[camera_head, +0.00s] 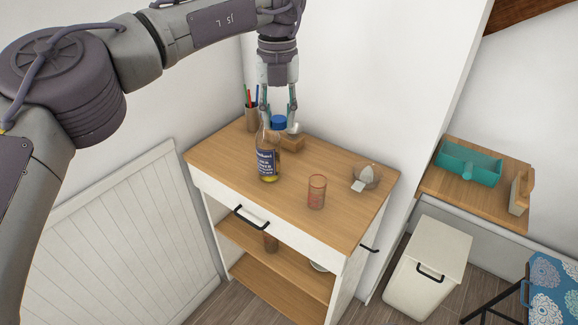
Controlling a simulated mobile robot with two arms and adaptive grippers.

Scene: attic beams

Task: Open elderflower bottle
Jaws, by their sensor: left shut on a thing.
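The elderflower bottle (268,160), clear with a dark blue label and some yellow liquid, stands upright on the wooden top of the white cabinet (240,155). My left gripper (278,119) points straight down at the bottle's upper end. It is shut on the blue cap (279,123), which shows between its fingers. The cap looks slightly right of the bottle's neck; whether it still touches the neck cannot be told. My right gripper is not in view.
A pencil cup (251,119) stands left behind the bottle, a small wooden box (293,143) right behind it. A reddish glass (317,191) and a round bowl (366,174) are to the right. A teal caddy (469,164) stands on the far-right counter. The top's front left is clear.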

